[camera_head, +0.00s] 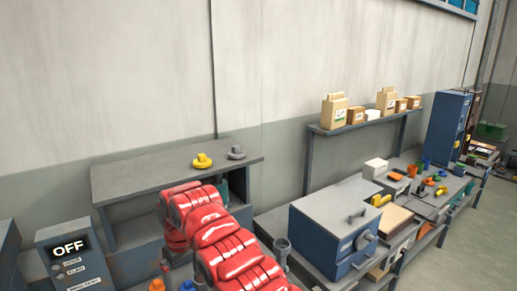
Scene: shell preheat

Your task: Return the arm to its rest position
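No gripper fingers show clearly; the arm's far end is hidden or too small to make out. A control box (72,258) at the lower left reads OFF. A yellow knob-shaped piece (202,161) and a grey one (236,153) sit on the bench top, beyond the arm and apart from it.
A blue box-like unit with a grey top (335,228) stands right of the arm. A workbench with tools and small boxes (420,200) runs back to the right under a wall shelf (365,121). A blue cabinet (447,127) stands beyond. Floor (470,245) is clear at right.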

